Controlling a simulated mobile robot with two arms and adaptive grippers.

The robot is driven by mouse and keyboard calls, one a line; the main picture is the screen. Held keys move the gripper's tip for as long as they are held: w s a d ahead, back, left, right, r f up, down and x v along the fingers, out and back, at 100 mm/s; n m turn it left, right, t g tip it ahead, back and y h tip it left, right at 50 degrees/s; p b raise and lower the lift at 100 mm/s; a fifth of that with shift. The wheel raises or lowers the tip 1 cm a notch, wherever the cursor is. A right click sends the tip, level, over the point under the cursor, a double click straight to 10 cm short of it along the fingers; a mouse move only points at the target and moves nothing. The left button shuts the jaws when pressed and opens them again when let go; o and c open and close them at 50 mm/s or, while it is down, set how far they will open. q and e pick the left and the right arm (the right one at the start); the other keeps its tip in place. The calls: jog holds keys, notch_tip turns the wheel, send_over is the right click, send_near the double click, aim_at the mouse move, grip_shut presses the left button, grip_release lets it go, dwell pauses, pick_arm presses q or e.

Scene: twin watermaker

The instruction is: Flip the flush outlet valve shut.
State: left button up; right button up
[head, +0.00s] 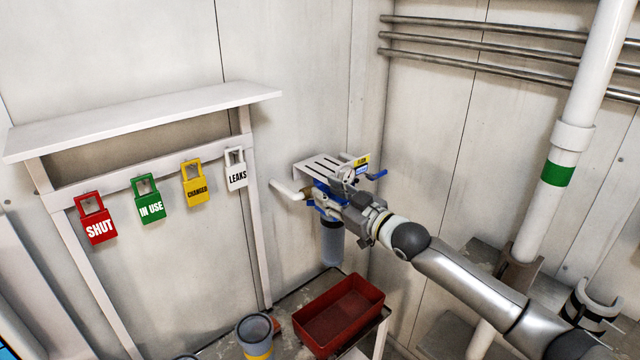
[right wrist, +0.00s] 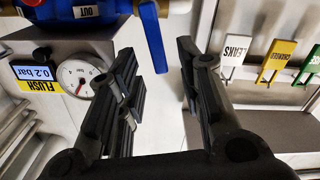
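My right gripper (head: 340,200) reaches in from the right to the blue-headed unit on the corner wall. In the right wrist view, my right gripper (right wrist: 158,70) is open, its black fingers wide apart. A blue lever (right wrist: 154,38) shows beyond the gap, nearer the left finger, and nothing is gripped. An upside-down OUT label (right wrist: 87,11) is beside it on a blue body. In the head view a blue handle (head: 377,174) sticks out to the right near the yellow label; I cannot tell whether it is the same lever. My left gripper is not in view.
A gauge (right wrist: 75,78) and a FLUSH display (right wrist: 38,78) sit beside the fingers. A white pipe stub (head: 286,189) projects left of the unit. A red tray (head: 340,312) stands below. Lock-shaped tags, including SHUT (head: 97,222), hang on the left rail.

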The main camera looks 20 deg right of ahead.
aim_at(322, 188)
jog(key=shift+p+x, duration=0.4)
jog(key=shift+x, duration=1.45)
jog(key=shift+d, duration=0.1)
grip_shut()
